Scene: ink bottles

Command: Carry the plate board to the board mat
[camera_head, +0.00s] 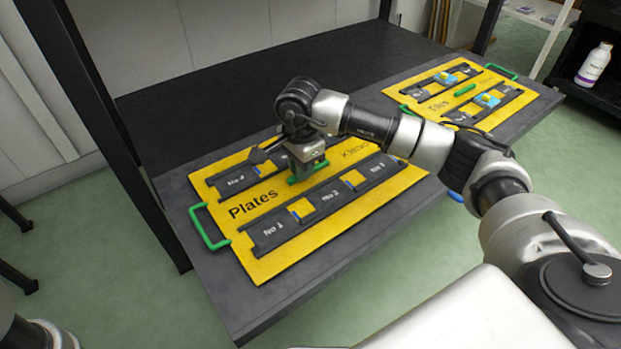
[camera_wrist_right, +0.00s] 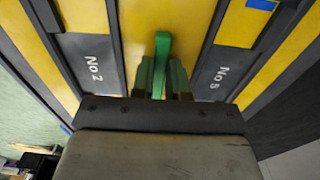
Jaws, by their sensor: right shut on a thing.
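The plate board (camera_head: 238,244) is yellow, marked "Plates", with dark numbered strips and green handles. It lies over the dark grey front part of the table; I cannot tell whether it touches the surface. My right gripper (camera_head: 308,170) is above its middle, shut on the green middle handle (camera_wrist_right: 163,50), as the right wrist view also shows. Strips "No 2" (camera_wrist_right: 88,75) and "No 5" (camera_wrist_right: 222,70) flank the handle there. My arm hides part of the board's far right side. I cannot make out a separate board mat. My left gripper is not in view.
A second yellow board (camera_head: 417,96), marked "Tiles", lies at the right of the table. The black back part of the table (camera_head: 215,105) is bare. A black post stands at the left. A white bottle (camera_head: 594,65) stands on a shelf at the far right.

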